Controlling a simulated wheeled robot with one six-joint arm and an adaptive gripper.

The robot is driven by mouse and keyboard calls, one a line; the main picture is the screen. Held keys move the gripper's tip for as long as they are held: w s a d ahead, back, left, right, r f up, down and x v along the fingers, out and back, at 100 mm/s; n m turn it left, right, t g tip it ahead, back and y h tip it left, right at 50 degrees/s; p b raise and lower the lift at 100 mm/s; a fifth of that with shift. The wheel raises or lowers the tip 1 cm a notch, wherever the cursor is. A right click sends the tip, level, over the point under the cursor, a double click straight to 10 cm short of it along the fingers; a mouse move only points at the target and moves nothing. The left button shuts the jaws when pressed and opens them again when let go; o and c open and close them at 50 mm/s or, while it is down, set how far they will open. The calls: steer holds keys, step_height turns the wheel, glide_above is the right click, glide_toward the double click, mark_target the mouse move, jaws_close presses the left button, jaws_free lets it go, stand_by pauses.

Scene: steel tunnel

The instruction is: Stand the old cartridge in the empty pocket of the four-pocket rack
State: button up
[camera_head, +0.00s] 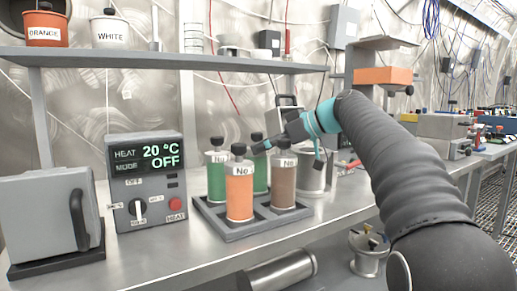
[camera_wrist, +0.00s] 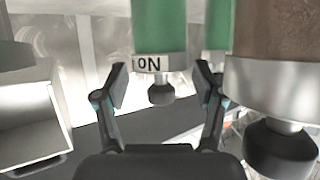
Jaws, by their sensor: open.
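The four-pocket rack (camera_head: 238,236) stands on the bench with two green cartridges, an orange cartridge (camera_head: 240,192) at the front and a brown cartridge (camera_head: 284,186) at the right. One green cartridge (camera_head: 216,178) is at the left, the other (camera_head: 260,176) at the back. I see no empty pocket and cannot tell which cartridge is the old one. My gripper (camera_head: 262,147) is open near the cartridge tops. In the wrist view, a green cartridge (camera_wrist: 158,28) appears upside down, its black knob apparently between the open fingers (camera_wrist: 162,82). The brown cartridge (camera_wrist: 275,35) is close to the right finger.
A heater control box (camera_head: 147,182) and a grey box with a black handle (camera_head: 47,218) stand left of the rack. A shelf (camera_head: 160,60) runs above and behind. A metal canister (camera_head: 314,172) is right behind the rack. Bench in front of the rack is clear.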

steer(key=v, duration=0.9)
steer(key=shift+d+p, duration=0.25)
steer(key=shift+p, duration=0.1)
